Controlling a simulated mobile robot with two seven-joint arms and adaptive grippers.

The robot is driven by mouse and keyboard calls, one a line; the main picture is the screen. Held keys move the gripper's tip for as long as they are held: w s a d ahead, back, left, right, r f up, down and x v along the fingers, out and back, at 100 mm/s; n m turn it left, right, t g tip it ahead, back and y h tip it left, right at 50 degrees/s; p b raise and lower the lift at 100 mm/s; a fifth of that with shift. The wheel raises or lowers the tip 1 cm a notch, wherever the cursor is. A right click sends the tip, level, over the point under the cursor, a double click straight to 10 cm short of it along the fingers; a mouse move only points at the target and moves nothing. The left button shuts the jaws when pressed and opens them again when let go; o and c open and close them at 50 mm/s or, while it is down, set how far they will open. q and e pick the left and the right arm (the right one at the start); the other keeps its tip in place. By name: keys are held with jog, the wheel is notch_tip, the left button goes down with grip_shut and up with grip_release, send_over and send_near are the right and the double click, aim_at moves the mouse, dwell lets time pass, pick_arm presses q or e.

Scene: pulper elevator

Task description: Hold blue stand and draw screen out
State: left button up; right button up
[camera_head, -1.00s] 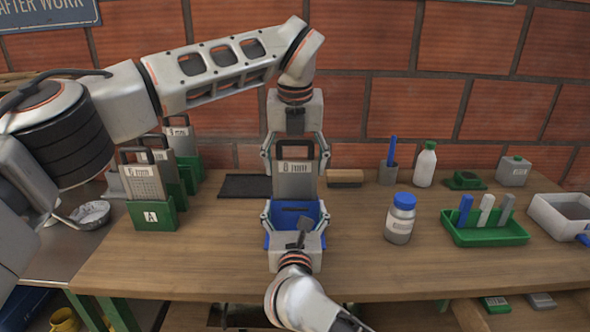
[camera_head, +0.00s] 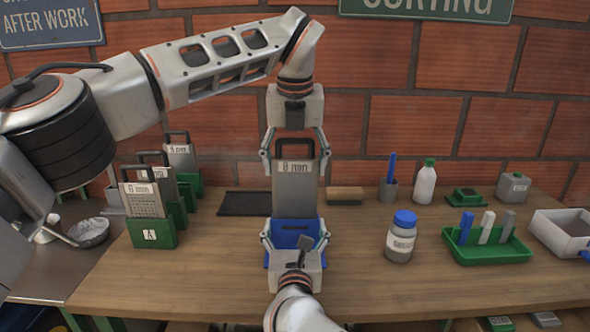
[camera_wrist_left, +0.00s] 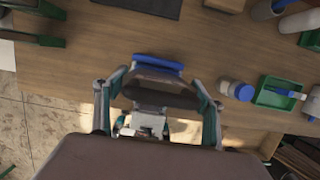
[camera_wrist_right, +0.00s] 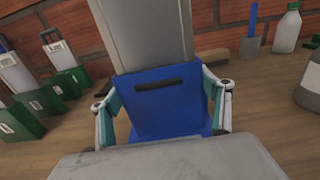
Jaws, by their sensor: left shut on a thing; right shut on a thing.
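The grey screen (camera_head: 293,190), labelled "8 mm", stands upright with a dark handle on top. My left gripper (camera_head: 294,155) comes from above and is shut on the screen near its handle. The blue stand (camera_head: 290,226) is on the table directly below. My right gripper (camera_head: 294,240) is shut on the stand from the front, a finger at each side. In the right wrist view the screen (camera_wrist_right: 147,40) rises behind the front wall of the stand (camera_wrist_right: 160,108); its lower end is hidden. The left wrist view shows the stand's blue edge (camera_wrist_left: 155,62) beyond the handle.
Green stands with screens (camera_head: 152,232) are on the left. A dark mat (camera_head: 243,204) and a brown block (camera_head: 345,196) lie behind. A blue-capped jar (camera_head: 401,238), a green tray (camera_head: 486,250) and a white bin (camera_head: 562,238) are on the right. The brick wall is close behind.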

pick_arm(q)
jog(key=shift+r, duration=3.25)
pick_arm(e)
jog(key=shift+f, duration=0.1)
jog(key=o, duration=1.3)
jog(key=s, duration=1.2)
